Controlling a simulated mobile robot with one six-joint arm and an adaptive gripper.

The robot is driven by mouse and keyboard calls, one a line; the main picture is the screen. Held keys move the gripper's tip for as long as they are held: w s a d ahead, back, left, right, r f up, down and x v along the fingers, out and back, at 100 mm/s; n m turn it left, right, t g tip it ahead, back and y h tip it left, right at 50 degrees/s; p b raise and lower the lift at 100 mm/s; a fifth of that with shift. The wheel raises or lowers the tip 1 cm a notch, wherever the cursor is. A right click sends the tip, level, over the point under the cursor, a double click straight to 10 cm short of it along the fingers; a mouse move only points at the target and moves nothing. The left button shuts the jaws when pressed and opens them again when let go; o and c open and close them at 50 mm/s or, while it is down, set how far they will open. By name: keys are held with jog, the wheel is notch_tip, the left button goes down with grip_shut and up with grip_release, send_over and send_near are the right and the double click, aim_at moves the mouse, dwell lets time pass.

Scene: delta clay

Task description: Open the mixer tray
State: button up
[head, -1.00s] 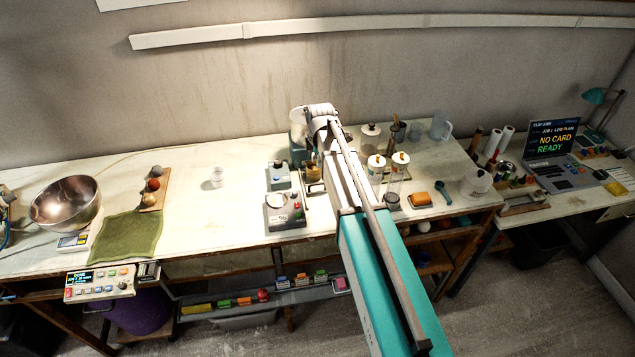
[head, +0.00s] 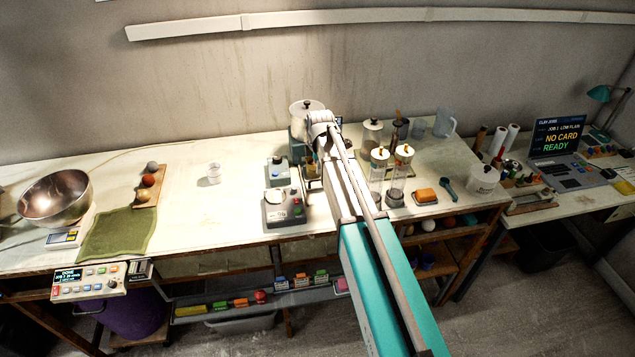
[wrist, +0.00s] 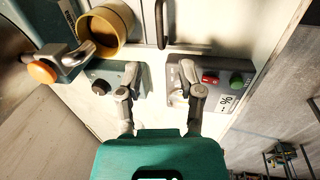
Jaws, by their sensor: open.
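A teal machine with a pale lidded drum (head: 302,110) stands at the back of the bench, partly behind my arm. I take it as the mixer, but cannot be sure. In the wrist view, a teal housing with an orange knob (wrist: 41,73) and a tan cup (wrist: 108,29) are at upper left. A dark bar handle (wrist: 160,26) stands out on a pale surface at top centre; whether it belongs to the tray is unclear. My gripper (wrist: 162,94) is open and empty, its fingers below the handle in the picture and apart from it. In the head view my arm hides the gripper.
A teal box with a black knob (wrist: 101,87) is beside the left finger. A grey unit with red and green buttons (head: 283,211) is beside the right finger in the wrist view. Lidded jars (head: 379,165) stand right of my arm. The bench left of the teal box is mostly clear.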

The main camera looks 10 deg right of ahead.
aim_at(317, 180)
jog(key=shift+w+f+b, duration=0.25)
jog(key=shift+f+b, duration=0.85)
jog(key=shift+f, duration=0.1)
jog(key=shift+w+f+b, duration=0.2)
jog(key=shift+f+b, duration=0.85)
jog(key=shift+f, duration=0.1)
jog(key=shift+w+f+b, duration=0.25)
jog(key=shift+f+b, duration=0.85)
jog(key=shift+f, duration=0.1)
jog(key=shift+c, duration=0.2)
grip_shut()
